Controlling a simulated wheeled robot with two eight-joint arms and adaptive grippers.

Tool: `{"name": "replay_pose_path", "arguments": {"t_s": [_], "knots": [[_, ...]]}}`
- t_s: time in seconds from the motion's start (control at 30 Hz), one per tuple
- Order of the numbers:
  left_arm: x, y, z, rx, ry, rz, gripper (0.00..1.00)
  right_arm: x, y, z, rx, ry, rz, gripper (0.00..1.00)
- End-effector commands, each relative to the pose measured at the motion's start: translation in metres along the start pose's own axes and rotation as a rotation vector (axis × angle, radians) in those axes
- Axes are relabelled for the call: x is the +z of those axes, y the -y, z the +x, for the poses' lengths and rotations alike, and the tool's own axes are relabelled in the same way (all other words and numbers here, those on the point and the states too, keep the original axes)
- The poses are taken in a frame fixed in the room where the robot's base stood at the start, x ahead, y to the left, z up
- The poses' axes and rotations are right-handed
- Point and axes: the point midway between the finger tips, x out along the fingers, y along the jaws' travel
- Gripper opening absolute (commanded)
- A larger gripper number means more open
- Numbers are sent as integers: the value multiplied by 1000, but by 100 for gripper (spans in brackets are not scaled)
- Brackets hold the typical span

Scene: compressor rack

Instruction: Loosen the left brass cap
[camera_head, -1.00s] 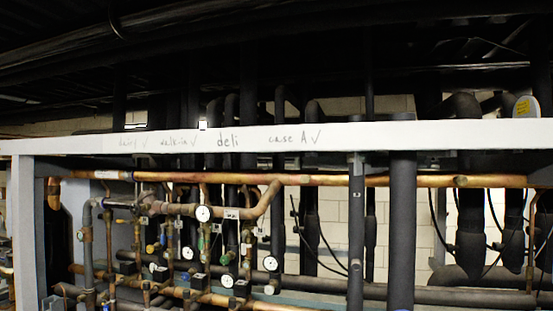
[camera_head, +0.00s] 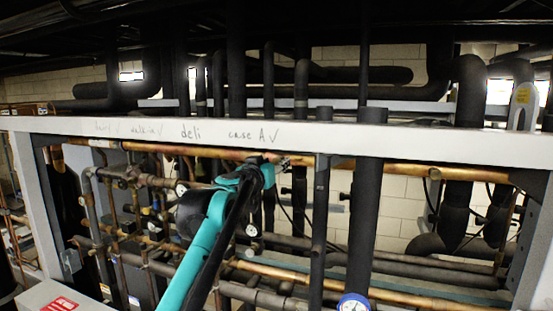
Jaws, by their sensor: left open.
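My left arm, teal and black, rises from the bottom middle to the upper copper pipe (camera_head: 215,152) under the white beam. Its dark gripper (camera_head: 268,172) is at the far end, just below the beam, and reads as open. The fingers are small and dark against the pipes, so whether they touch anything is unclear. A small brass-coloured fitting (camera_head: 285,160) shows just right of the gripper, by the pipe. Several brass-coloured fittings sit among the pipes at left. I cannot tell which piece is the left brass cap. My right gripper is not in view.
A white beam (camera_head: 340,139) with handwriting crosses the rack. Thick dark vertical pipes (camera_head: 365,215) stand right of my arm. Lower copper pipes (camera_head: 330,281) run across below. A blue-rimmed gauge (camera_head: 353,303) is at the bottom edge. Several white gauges hang among the left pipes.

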Motion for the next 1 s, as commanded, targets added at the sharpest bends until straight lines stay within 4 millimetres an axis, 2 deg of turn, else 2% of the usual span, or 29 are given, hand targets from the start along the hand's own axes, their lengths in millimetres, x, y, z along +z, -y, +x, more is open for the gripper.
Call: {"name": "replay_pose_path", "arguments": {"t_s": [0.2,0.47,0.63,0.67,1.0], "knots": [[0,0,17,0,0,0,45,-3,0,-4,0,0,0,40],[0,0,18,0,0,0,45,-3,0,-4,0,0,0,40],[0,0,18,0,0,0,3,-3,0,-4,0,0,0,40],[0,0,18,0,0,0,0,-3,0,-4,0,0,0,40],[0,0,18,0,0,-32,0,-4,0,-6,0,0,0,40]]}}
